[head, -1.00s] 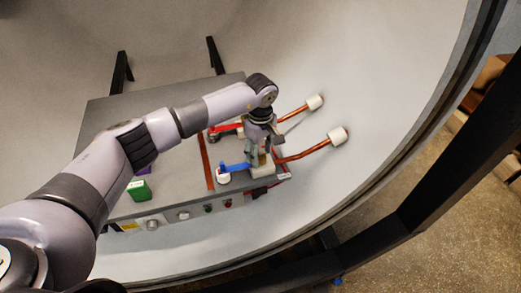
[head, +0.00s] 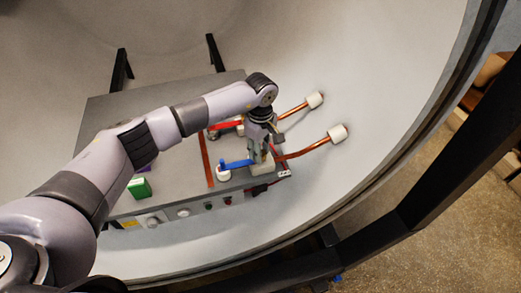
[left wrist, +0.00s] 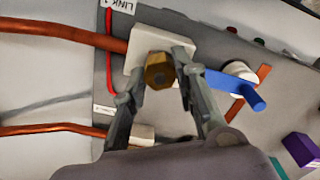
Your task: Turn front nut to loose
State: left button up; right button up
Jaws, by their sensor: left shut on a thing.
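The front nut (left wrist: 159,71) is a brass hexagonal nut on a white block (left wrist: 143,42) labelled LINK 1, where a copper rod (left wrist: 70,33) ends. My left gripper (left wrist: 163,68) is shut on it, with one finger on each side. In the head view, the left gripper (head: 259,153) points down over the white block (head: 262,169), and its fingers hide the nut. A blue lever (head: 236,163) lies just left of the block; it also shows in the left wrist view (left wrist: 233,85). My right gripper is not in view.
A red lever (head: 228,126) and a second copper rod (head: 293,111) lie behind my gripper. A green box (head: 139,188) stands on the grey unit's top (head: 110,120) at the left. The curved chamber wall (head: 380,60) surrounds the unit.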

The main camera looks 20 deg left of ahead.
pick_arm(q)
grip_shut()
jog(key=shift+f+n+b, duration=0.1)
jog(key=shift+n+b, duration=0.5)
jog(key=shift+b, duration=0.05)
jog(key=n+b, duration=0.2)
jog(key=n, duration=0.1)
jog(key=n+b, duration=0.4)
jog(key=n, duration=0.2)
jog(key=shift+n, duration=0.3)
jog(key=n+b, duration=0.2)
jog(key=n, duration=0.4)
jog(key=shift+b, duration=0.3)
jog(key=n+b, duration=0.1)
jog(key=n, duration=0.2)
jog(key=shift+n, duration=2.1)
jog(key=shift+r, duration=0.2)
